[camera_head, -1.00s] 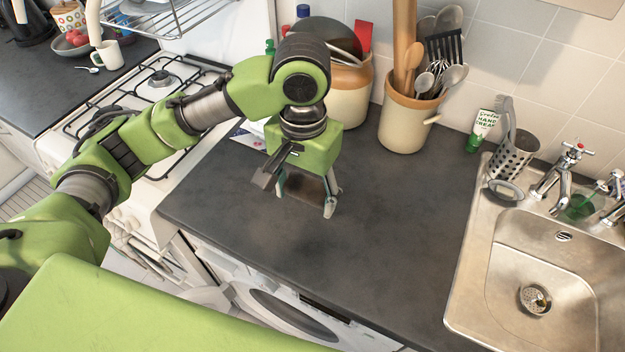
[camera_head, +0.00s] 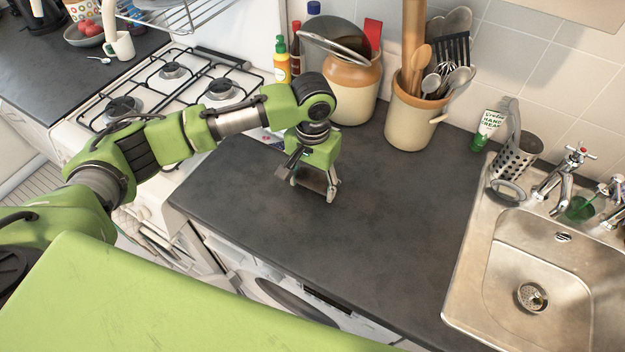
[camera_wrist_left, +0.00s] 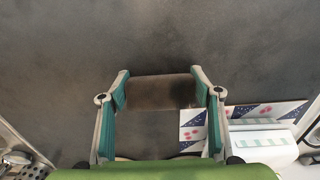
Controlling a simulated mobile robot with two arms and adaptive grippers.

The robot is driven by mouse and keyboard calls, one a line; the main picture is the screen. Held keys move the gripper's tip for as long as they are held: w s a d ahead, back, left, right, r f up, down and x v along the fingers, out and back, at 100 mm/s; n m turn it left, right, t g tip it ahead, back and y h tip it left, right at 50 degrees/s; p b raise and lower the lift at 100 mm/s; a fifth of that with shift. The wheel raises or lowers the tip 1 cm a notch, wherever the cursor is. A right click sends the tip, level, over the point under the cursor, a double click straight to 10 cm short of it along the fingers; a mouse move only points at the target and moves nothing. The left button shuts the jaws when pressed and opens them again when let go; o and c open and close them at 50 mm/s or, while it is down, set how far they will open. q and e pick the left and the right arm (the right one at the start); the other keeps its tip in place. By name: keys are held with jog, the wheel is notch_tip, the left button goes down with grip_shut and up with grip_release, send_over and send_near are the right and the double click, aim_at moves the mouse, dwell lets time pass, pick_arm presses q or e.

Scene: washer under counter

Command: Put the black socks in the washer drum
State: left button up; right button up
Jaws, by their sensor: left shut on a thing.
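My left gripper (camera_head: 315,188) is over the dark counter, pointing down. It is shut on a dark brownish-black piece (camera_head: 313,180), which I take to be the black socks; its shape is hard to make out. In the left wrist view the piece (camera_wrist_left: 160,92) spans the gap between the two fingertips, with the dark counter behind it. The washer (camera_head: 285,298) stands under the counter, with its round door front partly showing below the counter edge. Its drum inside is hidden, and I cannot tell whether the door is open. My right gripper is not in view.
A gas stove (camera_head: 165,85) is at the left. Two tan jars, one with utensils (camera_head: 412,115), and several bottles stand along the wall. A steel sink (camera_head: 535,285) is at the right. The counter (camera_head: 385,215) between is clear. A patterned card (camera_wrist_left: 255,112) shows in the left wrist view.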

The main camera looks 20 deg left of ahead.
pick_arm(q)
jog(key=shift+f, duration=0.1)
jog(key=o, duration=1.1)
